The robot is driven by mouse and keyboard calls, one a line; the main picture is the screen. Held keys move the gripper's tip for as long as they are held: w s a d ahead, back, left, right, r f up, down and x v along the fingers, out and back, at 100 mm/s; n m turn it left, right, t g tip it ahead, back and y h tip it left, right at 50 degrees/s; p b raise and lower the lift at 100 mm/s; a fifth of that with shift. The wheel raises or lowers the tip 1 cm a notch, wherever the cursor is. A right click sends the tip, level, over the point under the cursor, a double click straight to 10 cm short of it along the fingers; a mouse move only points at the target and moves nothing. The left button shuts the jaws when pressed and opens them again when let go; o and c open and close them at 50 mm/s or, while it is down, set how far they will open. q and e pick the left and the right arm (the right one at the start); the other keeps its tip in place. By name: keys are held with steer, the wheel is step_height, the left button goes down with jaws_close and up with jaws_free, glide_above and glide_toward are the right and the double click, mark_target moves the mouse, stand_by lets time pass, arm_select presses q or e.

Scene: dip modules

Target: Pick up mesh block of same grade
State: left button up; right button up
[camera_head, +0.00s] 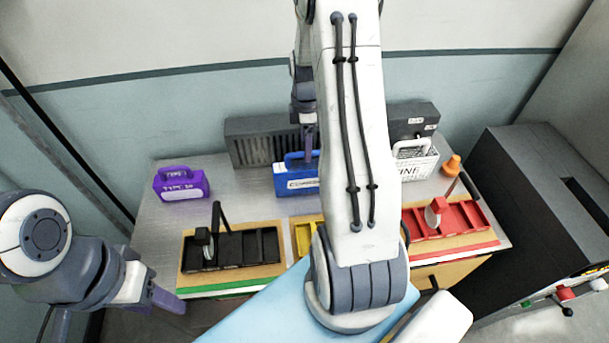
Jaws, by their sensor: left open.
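Three mesh blocks with handles stand along the back of the metal table (160,236): a purple one (185,187) at the left, a blue one (283,178) in the middle and a white one (428,165) at the right. The white label reads "FINE" in part; the other labels are hard to read. My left gripper (165,299) is open and empty at the table's front left corner, away from the blocks. My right gripper (307,143) is down at the blue block's handle; my arm hides part of it, so its grip is unclear.
A black tray (236,250), a yellow tray (305,238), partly hidden, and a red tray (470,217) line the front. Black and red hold upright-handled tools. A dark ribbed unit (245,150) stands behind. An orange cone-like object (452,166) and dark cabinet (520,190) are right.

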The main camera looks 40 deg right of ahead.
mark_target(303, 165)
steer(key=shift+f, duration=0.95)
steer(key=shift+a+f+p, duration=0.25)
steer(key=shift+f+p, duration=0.3)
steer(key=shift+p, duration=0.05)
steer(key=f, duration=0.1)
steer(key=f+p, duration=0.1)
steer(key=f, duration=0.1)
steer(key=shift+s+a+f+p, duration=0.1)
steer(key=shift+a+f+p, duration=0.15)
steer(key=shift+p, duration=0.1)
steer(key=shift+f, duration=0.5)
jaws_close()
